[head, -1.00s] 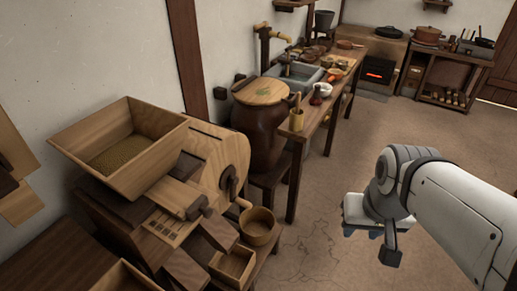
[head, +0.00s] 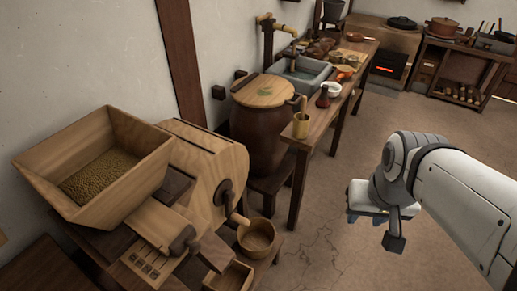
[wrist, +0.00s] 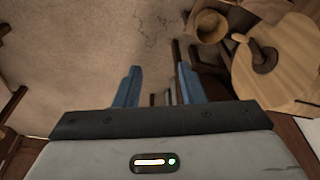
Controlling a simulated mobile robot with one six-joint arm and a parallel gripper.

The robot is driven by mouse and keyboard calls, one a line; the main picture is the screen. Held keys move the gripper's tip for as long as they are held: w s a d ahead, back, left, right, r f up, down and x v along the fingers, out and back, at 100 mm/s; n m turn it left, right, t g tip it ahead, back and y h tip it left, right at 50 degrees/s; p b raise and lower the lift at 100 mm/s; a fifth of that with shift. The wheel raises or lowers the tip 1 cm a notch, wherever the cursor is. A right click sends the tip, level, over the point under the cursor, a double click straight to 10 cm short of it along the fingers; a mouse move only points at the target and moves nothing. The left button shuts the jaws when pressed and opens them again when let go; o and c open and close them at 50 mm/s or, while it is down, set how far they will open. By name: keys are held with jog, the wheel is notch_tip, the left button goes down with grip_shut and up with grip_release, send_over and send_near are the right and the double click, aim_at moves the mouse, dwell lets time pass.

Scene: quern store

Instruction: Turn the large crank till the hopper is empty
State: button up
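The wooden hopper (head: 38,172) stands open on the machine at the left and holds a bed of brown grain (head: 100,178). Beside it is a round wooden drum housing (head: 205,165). A dark crank with a pale wooden handle (head: 239,218) sits on the drum's face; this looks like the large crank. A smaller dark lever or crank (head: 182,238) is lower, by the chute. My gripper (head: 366,203) is in the air over the floor, well right of the crank. In the wrist view my gripper (wrist: 158,84) has its blue fingers apart with nothing between; the drum (wrist: 290,70) shows at right.
A round wooden tub (head: 256,238) and a small open box (head: 228,277) are below the drum. A lidded brown barrel (head: 262,130) and a long bench (head: 318,128) with a grey sink (head: 300,75) stand behind. The floor (head: 330,240) between machine and arm is clear.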

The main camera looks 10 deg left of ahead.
aim_at(244, 221)
jog(key=shift+o, duration=0.6)
jog(key=shift+f, duration=0.1)
jog(key=shift+o, duration=1)
jog(key=a+f+m+g+y+b, duration=0.2)
jog(key=a+f+b, duration=0.4)
jog(key=f, duration=0.5)
jog(key=shift+s+a+f+g+y+b, duration=0.15)
jog(key=shift+s+f+g+y+b, duration=0.35)
jog(key=shift+b, duration=0.7)
jog(key=w+a+f+m+g+y+b, duration=0.25)
jog(key=a+f+m+y+b, duration=0.4)
jog(key=a+f+b, duration=0.5)
jog(key=w+a+f+m+t+y+b, duration=0.3)
jog(key=w+f+m+t+y+b, duration=0.55)
jog(key=w+f+m+b, duration=0.85)
jog(key=shift+w+a+f+n+t+h+p, duration=0.3)
jog(key=shift+a+n, duration=0.2)
jog(key=shift+a, duration=1.1)
jog(key=shift+w+a+f+n+t+h+p, duration=0.15)
jog(key=shift+w+a+f+n, duration=0.3)
jog(key=shift+a, duration=1.15)
jog(key=shift+w+a+f+n+t+h+p, duration=0.25)
jog(key=shift+a+n, duration=0.35)
jog(key=shift+a, duration=1)
jog(key=shift+r, duration=0.1)
jog(key=shift+c, duration=0.4)
jog(key=c, duration=0.9)
